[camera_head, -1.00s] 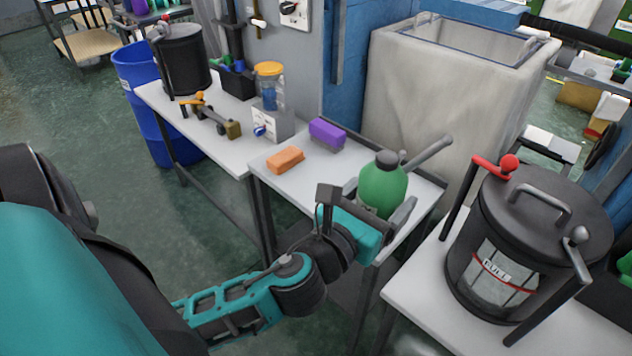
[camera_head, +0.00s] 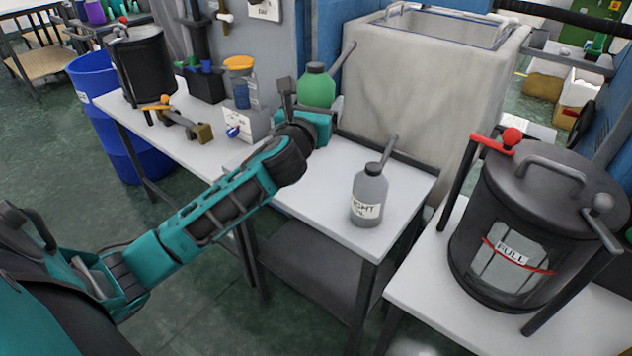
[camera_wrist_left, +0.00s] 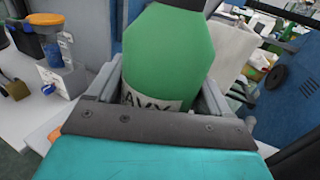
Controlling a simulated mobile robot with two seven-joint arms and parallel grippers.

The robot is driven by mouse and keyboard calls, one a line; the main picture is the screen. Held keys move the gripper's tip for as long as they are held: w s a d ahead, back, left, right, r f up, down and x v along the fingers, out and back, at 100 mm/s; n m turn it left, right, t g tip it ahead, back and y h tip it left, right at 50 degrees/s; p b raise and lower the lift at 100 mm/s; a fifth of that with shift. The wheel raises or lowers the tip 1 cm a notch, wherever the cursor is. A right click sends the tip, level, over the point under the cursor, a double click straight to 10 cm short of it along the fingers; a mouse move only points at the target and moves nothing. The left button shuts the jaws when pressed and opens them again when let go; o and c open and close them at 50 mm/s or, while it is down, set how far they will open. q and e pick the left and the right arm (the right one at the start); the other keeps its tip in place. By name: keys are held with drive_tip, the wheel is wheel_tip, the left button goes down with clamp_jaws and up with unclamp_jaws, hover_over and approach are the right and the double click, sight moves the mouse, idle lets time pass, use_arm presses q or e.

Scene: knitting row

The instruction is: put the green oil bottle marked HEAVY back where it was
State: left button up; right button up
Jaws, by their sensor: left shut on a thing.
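The green oil bottle (camera_head: 315,88) is in my left gripper (camera_head: 308,108), at the back left of the small white table (camera_head: 325,195). The gripper and forearm hide its base, so I cannot tell whether it touches the table. In the left wrist view the green bottle (camera_wrist_left: 165,50) stands between the two grey fingers, and its label shows "AVY". A grey bottle (camera_head: 368,195) with a spout and a label reading "IGHT" stands upright near the table's front right, apart from the gripper. My right gripper is not in view.
A black drum (camera_head: 525,235) labelled FULL stands on the right table. A large pale bin (camera_head: 430,100) is behind the small table. A yellow-lidded jar (camera_head: 241,80) is on the left bench. The small table's middle is clear.

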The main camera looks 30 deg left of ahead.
use_arm(q)
wheel_tip(320, 180, down, 16)
drive_tip(key=b, duration=0.7)
drive_tip(key=shift+f, duration=0.15)
drive_tip(key=o, duration=1.2)
drive_tip(key=shift+f, duration=0.1)
drive_tip(key=shift+c, duration=0.2)
